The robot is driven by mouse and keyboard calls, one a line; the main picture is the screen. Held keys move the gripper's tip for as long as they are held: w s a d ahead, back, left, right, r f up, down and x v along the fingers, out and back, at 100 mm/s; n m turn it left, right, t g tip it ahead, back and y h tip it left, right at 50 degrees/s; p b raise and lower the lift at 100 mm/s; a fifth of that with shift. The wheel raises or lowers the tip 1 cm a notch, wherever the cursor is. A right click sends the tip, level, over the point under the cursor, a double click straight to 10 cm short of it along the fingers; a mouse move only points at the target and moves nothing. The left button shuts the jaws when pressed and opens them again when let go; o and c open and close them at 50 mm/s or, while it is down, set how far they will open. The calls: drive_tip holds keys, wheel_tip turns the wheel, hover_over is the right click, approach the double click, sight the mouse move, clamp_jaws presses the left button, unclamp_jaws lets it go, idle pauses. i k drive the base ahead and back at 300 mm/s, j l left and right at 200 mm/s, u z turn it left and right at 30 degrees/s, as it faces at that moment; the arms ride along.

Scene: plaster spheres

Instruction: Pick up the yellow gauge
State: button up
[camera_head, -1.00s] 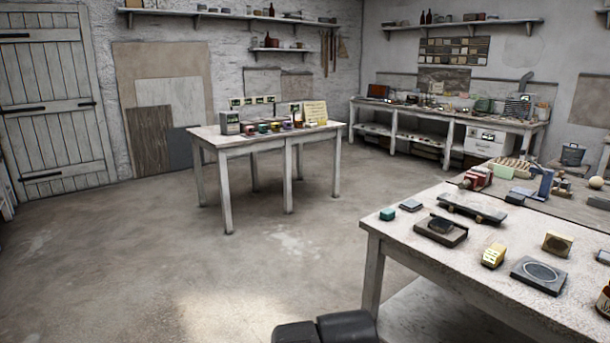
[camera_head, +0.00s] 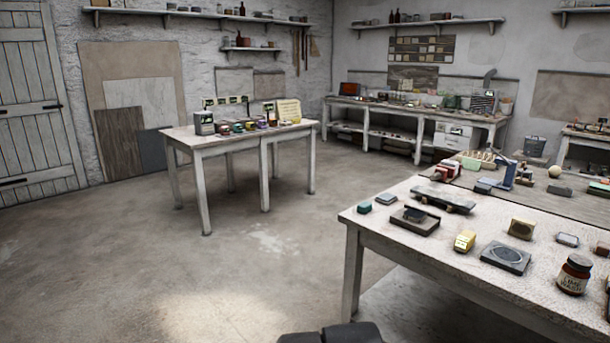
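A small yellow block (camera_head: 465,241) sits on the near white table (camera_head: 400,246) at the right, close to its front edge; it looks like the yellow gauge. A paler tan block with a round dark face (camera_head: 521,229) stands behind it to the right. A dark square plate with a ring (camera_head: 505,257) lies just right of the yellow block, apart from it. My gripper's fingers do not show; only dark rounded parts, probably of my own arm, show at the bottom edge.
A second table (camera_head: 181,135) stands further back. The concrete floor (camera_head: 200,270) between is clear.

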sight(464, 241)
drive_tip(key=i+j+u, duration=0.1)
drive_tip(key=k+j, duration=0.2)
drive_tip(key=z, duration=1.3)
